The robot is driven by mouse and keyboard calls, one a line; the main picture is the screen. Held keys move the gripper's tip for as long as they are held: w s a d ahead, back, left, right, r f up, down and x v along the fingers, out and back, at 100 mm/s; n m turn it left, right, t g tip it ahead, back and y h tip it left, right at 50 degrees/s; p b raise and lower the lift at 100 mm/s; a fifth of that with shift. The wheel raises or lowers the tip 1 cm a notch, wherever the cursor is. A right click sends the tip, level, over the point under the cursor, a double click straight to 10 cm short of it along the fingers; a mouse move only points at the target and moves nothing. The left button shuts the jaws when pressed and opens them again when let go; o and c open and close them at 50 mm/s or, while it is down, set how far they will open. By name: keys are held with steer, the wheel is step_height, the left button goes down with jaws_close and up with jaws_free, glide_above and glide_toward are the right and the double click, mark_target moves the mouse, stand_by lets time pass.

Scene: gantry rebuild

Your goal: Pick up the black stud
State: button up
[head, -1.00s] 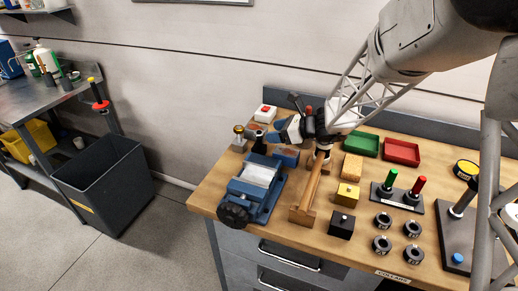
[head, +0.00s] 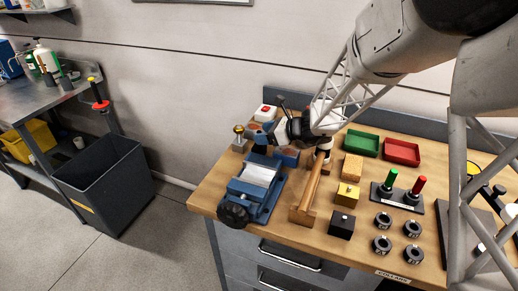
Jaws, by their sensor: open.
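My gripper (head: 263,134), with blue fingers, is over the back left of the workbench, behind the blue vise (head: 254,187). It is open and points left, close to a small post with a gold knob (head: 239,130). I cannot make out the black stud clearly. A small dark upright piece stood by the fingertips in the earlier view, and the fingers now largely cover that spot. I cannot tell whether the fingers surround it or touch it. A green stud (head: 391,178) and a red stud (head: 416,187) stand in a dark holder plate (head: 405,202).
A white box with a red button (head: 265,112) stands behind the gripper. Black (head: 341,224) and yellow (head: 347,195) blocks, several collars (head: 382,220), and green (head: 361,144) and red (head: 401,152) trays fill the right.

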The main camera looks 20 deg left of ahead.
mark_target(256, 146)
steer(key=shift+x, duration=1.65)
jaws_close()
